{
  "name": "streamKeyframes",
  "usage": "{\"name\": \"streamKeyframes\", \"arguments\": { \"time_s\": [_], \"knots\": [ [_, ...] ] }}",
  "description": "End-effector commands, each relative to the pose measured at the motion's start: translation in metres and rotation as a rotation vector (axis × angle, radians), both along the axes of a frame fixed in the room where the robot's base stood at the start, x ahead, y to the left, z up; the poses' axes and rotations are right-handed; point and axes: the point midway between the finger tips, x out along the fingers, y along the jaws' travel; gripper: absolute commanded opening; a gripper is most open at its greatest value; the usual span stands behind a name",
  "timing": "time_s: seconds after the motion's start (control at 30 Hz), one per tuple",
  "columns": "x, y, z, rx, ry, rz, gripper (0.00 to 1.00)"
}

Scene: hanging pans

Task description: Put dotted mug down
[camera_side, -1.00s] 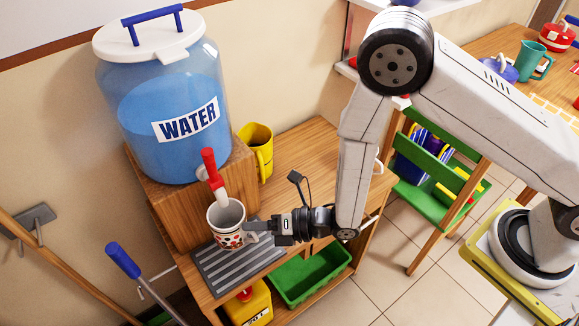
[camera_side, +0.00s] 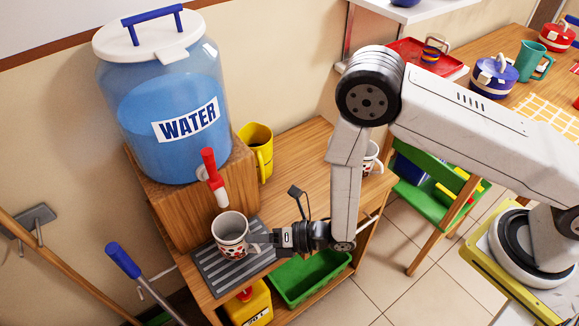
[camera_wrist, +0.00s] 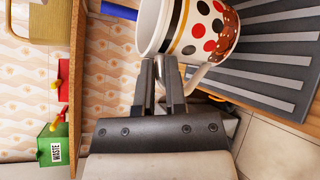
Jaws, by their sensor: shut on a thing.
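The dotted mug (camera_side: 231,235) is white with red and black dots and a brown band. It is near the grey ridged drip mat (camera_side: 215,278), below and in front of the red-and-white tap (camera_side: 214,180) of the water jar. My gripper (camera_side: 268,243) comes from the right and is shut on the mug's handle. In the wrist view the mug (camera_wrist: 205,30) shows close up, with its handle between the fingers of my gripper (camera_wrist: 168,80). The ridged mat (camera_wrist: 270,70) lies just beside the mug there. I cannot tell whether the mug's base touches the mat.
The water jar (camera_side: 165,110) stands on a wooden block at the left. Another white mug (camera_side: 371,158) is partly hidden behind my arm. A green bin (camera_side: 310,277) sits below the shelf. Free wood lies right of the yellow mug.

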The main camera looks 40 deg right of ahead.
Motion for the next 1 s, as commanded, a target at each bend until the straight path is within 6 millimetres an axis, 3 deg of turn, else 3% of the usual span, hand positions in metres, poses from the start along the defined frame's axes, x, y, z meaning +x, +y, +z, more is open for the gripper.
{"name": "streamKeyframes", "arguments": {
  "time_s": [0.3,0.87,0.9,0.97,1.0],
  "knots": [
    [0.0,0.0,-0.026,0.002,-0.002,-0.001,0.0],
    [0.0,0.0,-0.033,0.001,-0.002,0.0,0.0],
    [0.0,0.0,-0.033,0.0,0.0,0.0,0.27],
    [0.0,0.0,-0.033,0.0,0.0,0.0,0.46],
    [0.0,0.0,-0.033,0.0,0.0,0.0,0.5]
  ]
}}
